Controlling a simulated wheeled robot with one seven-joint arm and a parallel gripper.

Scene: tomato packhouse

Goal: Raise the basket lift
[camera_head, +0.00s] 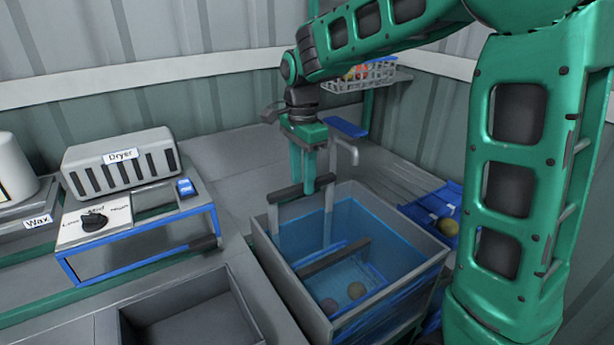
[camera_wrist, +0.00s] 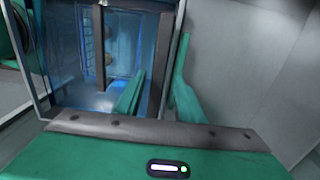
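The lift is in an open tank (camera_head: 408,277) of blue water in the middle of the camera_head view. A dark bar (camera_head: 283,194) stands above the rim on light uprights, and another dark bar (camera_head: 333,258) crosses lower over the water.
A dryer (camera_head: 120,165) and a control box with a knob (camera_head: 95,220) stand left of the tank. An empty grey bin (camera_head: 185,300) is in front.

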